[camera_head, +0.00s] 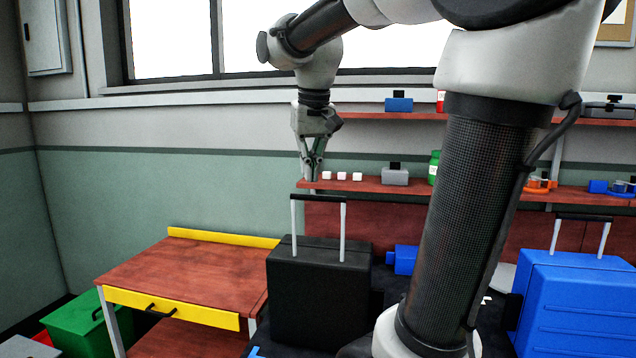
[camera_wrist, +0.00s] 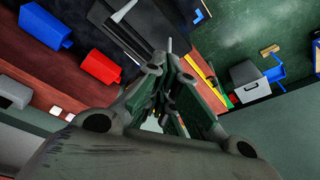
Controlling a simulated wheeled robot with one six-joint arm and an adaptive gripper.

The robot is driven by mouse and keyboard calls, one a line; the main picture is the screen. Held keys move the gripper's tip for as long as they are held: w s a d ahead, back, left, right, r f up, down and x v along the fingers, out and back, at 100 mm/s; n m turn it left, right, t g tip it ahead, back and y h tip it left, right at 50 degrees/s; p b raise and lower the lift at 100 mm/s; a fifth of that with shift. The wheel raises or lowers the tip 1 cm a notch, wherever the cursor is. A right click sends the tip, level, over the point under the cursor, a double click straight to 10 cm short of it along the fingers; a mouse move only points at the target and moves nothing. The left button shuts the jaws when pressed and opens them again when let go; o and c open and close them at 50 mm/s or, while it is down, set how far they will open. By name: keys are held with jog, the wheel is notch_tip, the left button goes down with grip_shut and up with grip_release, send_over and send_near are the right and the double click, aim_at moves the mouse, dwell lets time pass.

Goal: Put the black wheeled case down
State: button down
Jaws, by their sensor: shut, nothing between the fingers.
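The black wheeled case (camera_head: 320,295) stands upright right of the wooden table, its telescopic handle (camera_head: 318,198) raised. My gripper (camera_head: 312,176) points down, shut and empty, just above the handle's left end in the head view. It appears apart from the handle, though the exact depth is hard to tell. In the wrist view the shut fingers (camera_wrist: 170,75) fill the middle, with no case between them. A dark area with a pale bar lies at the top of that view; I cannot tell whether it is the case. The case's base is partly hidden.
A wooden table (camera_head: 185,275) with a yellow drawer stands left of the case. A blue case (camera_head: 575,305) stands at the right. Shelves (camera_head: 480,190) with small items line the wall behind my gripper. A green bin (camera_head: 80,330) is at lower left.

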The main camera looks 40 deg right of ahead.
aim_at(318, 196)
notch_tip(318, 196, up, 9)
jog(key=d+m+g, duration=0.1)
jog(key=d+m, duration=0.1)
jog(key=m, duration=0.4)
jog(key=shift+h, duration=0.3)
jog(key=f, duration=0.4)
jog(key=w+d+f, duration=0.1)
jog(key=f, duration=0.3)
jog(key=w+d+f, duration=0.1)
jog(key=f, duration=0.4)
jog(key=shift+w, duration=0.15)
notch_tip(318, 196, down, 13)
jog(key=shift+a+r, duration=0.1)
jog(key=shift+r, duration=0.1)
